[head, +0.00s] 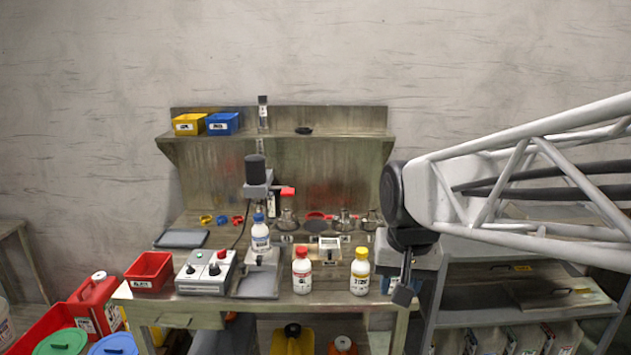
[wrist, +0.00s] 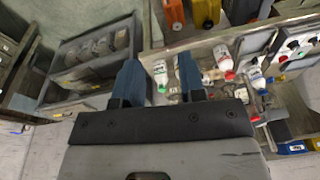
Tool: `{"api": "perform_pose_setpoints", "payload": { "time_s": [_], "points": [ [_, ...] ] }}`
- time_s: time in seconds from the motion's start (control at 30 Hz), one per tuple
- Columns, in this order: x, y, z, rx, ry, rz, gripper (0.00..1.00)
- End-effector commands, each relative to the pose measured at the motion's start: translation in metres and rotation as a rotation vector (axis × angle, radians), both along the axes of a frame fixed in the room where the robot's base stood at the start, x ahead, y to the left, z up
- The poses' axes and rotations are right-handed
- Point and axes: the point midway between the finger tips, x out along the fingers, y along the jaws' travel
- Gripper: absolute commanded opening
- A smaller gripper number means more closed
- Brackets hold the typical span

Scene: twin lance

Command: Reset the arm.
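My arm reaches in from the right in the head view, and my gripper (head: 405,280) hangs down at the right end of the workbench (head: 205,305), right of the yellow-capped bottle (head: 360,275). In the wrist view, my gripper (wrist: 158,70) has two blue fingers spread well apart. Nothing is held between them. A white bottle (wrist: 160,70) shows beyond the gap, apart from the fingers as far as I can tell. In the head view the fingers are small and partly merged with the dark wrist.
A red-capped bottle (head: 302,271) and a blue-capped bottle (head: 260,235) stand further left, near a control box (head: 205,271) and red bin (head: 149,271). A shelf (head: 350,135) is behind. A grey shelving unit (head: 470,300) stands below my arm at right.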

Motion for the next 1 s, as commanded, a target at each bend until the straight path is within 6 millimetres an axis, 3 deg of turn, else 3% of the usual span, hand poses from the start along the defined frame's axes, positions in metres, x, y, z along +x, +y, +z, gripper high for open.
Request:
{"api": "perform_pose_setpoints", "payload": {
  "time_s": [0.3, 0.5, 0.7, 1.0],
  "points": [
    [-0.072, -0.028, -0.023, -0.024, -0.032, 0.050, 0.37],
    [-0.110, -0.039, -0.039, -0.039, -0.048, 0.078, 0.37],
    [-0.131, -0.045, -0.050, -0.049, -0.056, 0.096, 0.37],
    [-0.135, -0.046, -0.053, -0.051, -0.057, 0.101, 0.37]
  ]
}}
